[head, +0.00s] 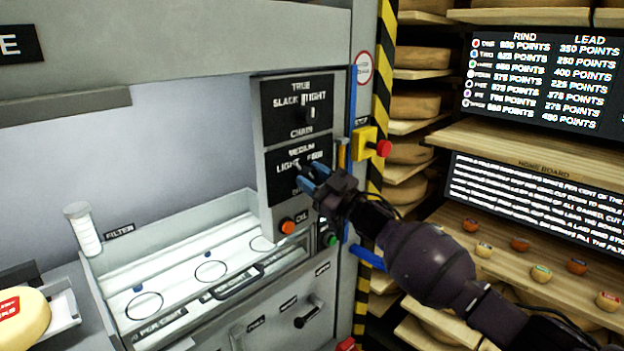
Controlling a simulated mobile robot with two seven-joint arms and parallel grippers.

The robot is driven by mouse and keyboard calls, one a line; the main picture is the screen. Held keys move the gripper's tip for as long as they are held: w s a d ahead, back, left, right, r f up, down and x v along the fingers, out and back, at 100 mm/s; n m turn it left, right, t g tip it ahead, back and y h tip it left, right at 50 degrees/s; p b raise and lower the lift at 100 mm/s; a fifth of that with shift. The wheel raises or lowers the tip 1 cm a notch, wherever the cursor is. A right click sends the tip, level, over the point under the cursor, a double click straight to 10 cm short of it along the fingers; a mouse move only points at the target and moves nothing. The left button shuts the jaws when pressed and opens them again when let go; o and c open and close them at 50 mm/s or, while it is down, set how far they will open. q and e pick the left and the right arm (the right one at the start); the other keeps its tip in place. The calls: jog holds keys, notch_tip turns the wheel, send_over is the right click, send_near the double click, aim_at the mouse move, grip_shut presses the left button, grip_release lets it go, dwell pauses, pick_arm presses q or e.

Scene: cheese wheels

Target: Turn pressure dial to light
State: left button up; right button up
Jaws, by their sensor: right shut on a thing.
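The pressure dial (298,169) is on the lower black panel (280,186) of the grey machine, under the words MEDIUM, LIGHT and FIRM. My right gripper (311,177) reaches in from the lower right and is shut on the dial with its blue-tipped fingers. The fingers hide most of the dial, so I cannot tell its exact setting. My left gripper is not in view.
Above is another dial (309,116) on a panel marked TRUE, SLACK, TIGHT and CHAIN. An orange button (287,227), a green button (331,240) and a yellow stop box (366,143) are close by. Wooden shelves with cheese wheels (420,107) stand right.

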jog(key=shift+n+g, duration=0.5)
jog(key=shift+n, duration=0.6)
jog(key=o, duration=0.9)
jog(key=v, duration=1)
jog(key=shift+d+f+b, duration=0.25)
jog(key=shift+d+b, duration=0.1)
jog(key=shift+b, duration=0.05)
jog(key=shift+n, duration=0.3)
